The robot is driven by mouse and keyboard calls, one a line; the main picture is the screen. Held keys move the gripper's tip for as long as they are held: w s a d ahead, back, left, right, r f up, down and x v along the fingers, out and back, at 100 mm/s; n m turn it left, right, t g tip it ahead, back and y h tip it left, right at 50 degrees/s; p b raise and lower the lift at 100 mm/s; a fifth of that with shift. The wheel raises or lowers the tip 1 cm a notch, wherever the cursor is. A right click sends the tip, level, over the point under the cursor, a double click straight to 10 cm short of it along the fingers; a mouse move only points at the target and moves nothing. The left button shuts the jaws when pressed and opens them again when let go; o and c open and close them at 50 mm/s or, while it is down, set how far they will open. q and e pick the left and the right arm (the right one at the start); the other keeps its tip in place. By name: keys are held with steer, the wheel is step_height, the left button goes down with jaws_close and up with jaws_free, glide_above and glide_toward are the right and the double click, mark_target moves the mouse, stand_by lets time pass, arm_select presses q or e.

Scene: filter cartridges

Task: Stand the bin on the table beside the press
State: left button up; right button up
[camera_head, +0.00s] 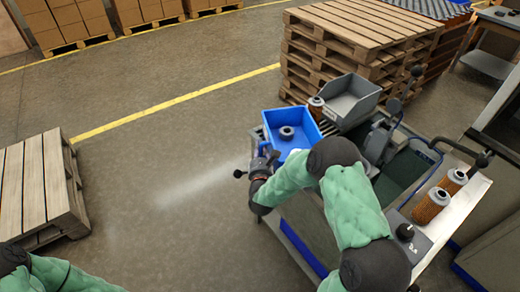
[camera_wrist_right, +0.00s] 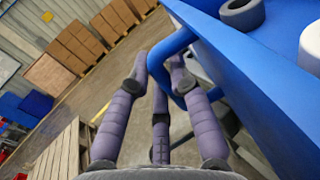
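The blue bin (camera_head: 271,122) is at the table's far left corner, with a dark ring-shaped part (camera_head: 287,132) inside. I cannot tell whether its base touches the table. My right gripper (camera_head: 264,163) is at the bin's near left side. In the right wrist view, its purple-grey fingers (camera_wrist_right: 160,75) close around the bin's blue loop handle (camera_wrist_right: 175,45), one finger inside the loop. The press (camera_head: 380,140), a grey machine with black-knobbed levers, stands right of the bin, partly behind my arm. My left gripper is out of view; only its arm shows at bottom left.
A grey open tray (camera_head: 352,100) and a filter cartridge (camera_head: 316,106) are just beyond the bin. Stacked pallets (camera_head: 345,40) rise behind. The floor to the left is clear up to a pallet stack (camera_head: 40,185).

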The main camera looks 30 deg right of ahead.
steer(key=o, duration=0.4)
steer(key=shift+c, duration=0.2)
steer(key=shift+r, duration=0.15)
steer(key=p+v, duration=0.2)
steer(key=v, duration=1)
steer(key=s+a+f+n+g+y, duration=0.1)
steer(key=a+f+n+g+y, duration=0.3)
steer(key=f+n, duration=0.55)
steer(key=s+a+f+n+g+y, duration=0.15)
steer(key=a+f+n+y, duration=0.25)
steer(key=a+f+n, duration=0.5)
steer(key=s+a+f+n+g+y, duration=0.3)
steer(key=s+f+n+g, duration=0.2)
steer(key=n, duration=0.7)
steer(key=shift+s+g, duration=0.35)
steer(key=shift+s, duration=0.85)
steer(key=s+a+f+n+g, duration=0.1)
steer(key=s+n, duration=0.2)
steer(key=s+a+n+g+y, duration=0.1)
steer(key=s+n, duration=0.2)
steer(key=s+a+f+n+g, duration=0.1)
steer(key=s+n+g, duration=0.1)
steer(key=s+n, duration=0.1)
steer(key=shift+a+f+y, duration=0.35)
steer(key=shift+a+y, duration=0.05)
steer(key=shift+c, duration=0.7)
